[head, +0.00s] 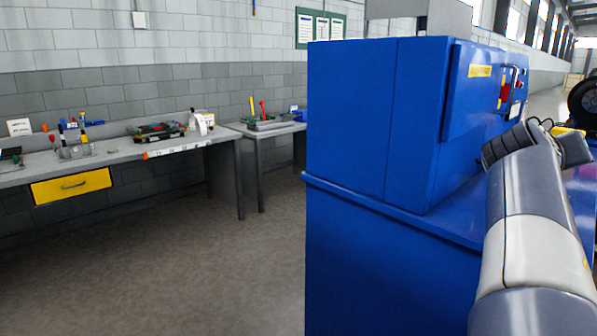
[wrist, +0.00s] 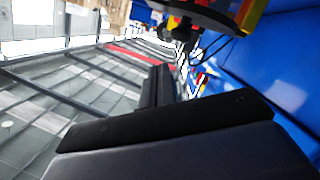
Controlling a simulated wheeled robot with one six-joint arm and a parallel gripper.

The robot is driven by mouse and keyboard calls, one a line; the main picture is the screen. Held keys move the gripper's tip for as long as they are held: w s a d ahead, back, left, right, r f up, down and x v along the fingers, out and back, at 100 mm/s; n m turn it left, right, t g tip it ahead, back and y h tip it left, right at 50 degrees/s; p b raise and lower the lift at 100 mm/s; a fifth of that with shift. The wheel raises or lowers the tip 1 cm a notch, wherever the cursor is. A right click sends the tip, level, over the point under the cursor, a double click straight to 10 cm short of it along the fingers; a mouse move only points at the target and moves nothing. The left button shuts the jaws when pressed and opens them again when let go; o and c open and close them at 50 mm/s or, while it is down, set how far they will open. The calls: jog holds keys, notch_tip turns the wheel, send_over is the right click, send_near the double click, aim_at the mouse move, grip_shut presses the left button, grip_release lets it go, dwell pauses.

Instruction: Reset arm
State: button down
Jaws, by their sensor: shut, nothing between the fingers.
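My arm (head: 535,220) rises at the right of the head view, in front of the blue machine (head: 375,120). In the wrist view my gripper (wrist: 160,85) shows as dark fingers close together, with nothing between them. The fingertips cannot be made out in the head view. A yellow and red part (wrist: 250,12) and dark cables are close to my gripper at the top of the wrist view, with the blue surface (wrist: 285,65) to the right.
The blue machine stands on a blue base (head: 400,270) close to my arm. A workbench (head: 110,155) with tools and a yellow drawer (head: 70,187) runs along the left wall, beside a smaller table (head: 265,130). The floor (head: 170,270) between is clear. A dark wheel (head: 585,100) shows far right.

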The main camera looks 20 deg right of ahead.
jog(key=w+r+n+p, duration=0.1)
jog(key=w+a+r+n+h+p, duration=0.1)
jog(key=n, duration=0.1)
jog(key=shift+w+a, duration=0.2)
jog(key=shift+w, duration=0.15)
jog(key=w+a+f+n+h+p, duration=0.1)
jog(key=w+a+n+h+p, duration=0.1)
jog(key=w+n+p, duration=0.4)
jog(key=shift+w+a+n+g+p, duration=0.3)
jog(key=shift+a+n+p, duration=0.4)
jog(key=shift+n, duration=0.9)
jog(key=shift+s+a, duration=0.1)
